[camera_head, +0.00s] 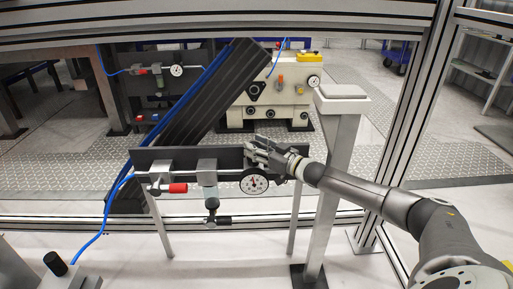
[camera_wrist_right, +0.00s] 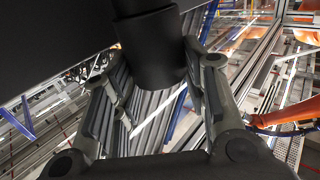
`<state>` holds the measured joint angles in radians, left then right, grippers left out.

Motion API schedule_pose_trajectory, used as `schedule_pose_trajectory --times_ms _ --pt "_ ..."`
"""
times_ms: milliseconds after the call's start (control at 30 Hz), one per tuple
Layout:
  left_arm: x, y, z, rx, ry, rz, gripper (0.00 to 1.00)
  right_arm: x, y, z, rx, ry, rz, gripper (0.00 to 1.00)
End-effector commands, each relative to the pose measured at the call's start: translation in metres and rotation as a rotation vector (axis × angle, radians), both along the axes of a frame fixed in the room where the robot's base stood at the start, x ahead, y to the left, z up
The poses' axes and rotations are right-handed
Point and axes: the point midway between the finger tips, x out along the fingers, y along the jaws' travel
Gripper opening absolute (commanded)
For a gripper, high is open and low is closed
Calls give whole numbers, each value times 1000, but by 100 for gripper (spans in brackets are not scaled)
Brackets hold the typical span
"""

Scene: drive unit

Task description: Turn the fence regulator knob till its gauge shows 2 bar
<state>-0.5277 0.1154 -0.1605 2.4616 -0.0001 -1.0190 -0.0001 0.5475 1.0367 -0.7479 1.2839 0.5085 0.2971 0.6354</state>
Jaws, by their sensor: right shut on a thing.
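The fence regulator assembly sits on a dark plate (camera_head: 180,158) in the middle of the head view. Its round white gauge (camera_head: 254,184) faces me; the needle points roughly upward, but the scale is too small to read. My right gripper (camera_head: 259,152) is at the plate's right end, just above the gauge. In the right wrist view, a dark cylindrical knob (camera_wrist_right: 155,45) stands between the two fingers, and the right gripper (camera_wrist_right: 158,88) is shut on it. In the head view the gripper largely hides this knob. My left gripper is not in view.
A red-handled valve (camera_head: 177,188) and a grey filter body (camera_head: 207,178) are left of the gauge. A blue hose (camera_head: 103,216) feeds in from the left. A grey post (camera_head: 331,190) stands right of the plate. A second gauge (camera_head: 177,71) is behind the fence.

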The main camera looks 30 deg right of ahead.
Motion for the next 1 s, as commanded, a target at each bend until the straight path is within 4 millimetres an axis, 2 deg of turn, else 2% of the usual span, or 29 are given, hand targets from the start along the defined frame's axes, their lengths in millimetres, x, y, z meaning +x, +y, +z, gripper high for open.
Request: schedule_pose_trajectory --times_ms 67,100,233,667,1000 --pt "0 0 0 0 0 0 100 0 -1 0 0 0 -1 17" --pt "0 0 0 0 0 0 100 0 0 0 0 0 -1 45" --pt "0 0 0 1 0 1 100 0 0 0 0 0 -1 61" --pt "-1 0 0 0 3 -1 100 -3 -1 0 0 0 -1 63" --pt "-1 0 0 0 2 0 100 -34 -10 -2 -1 4 -2 63"
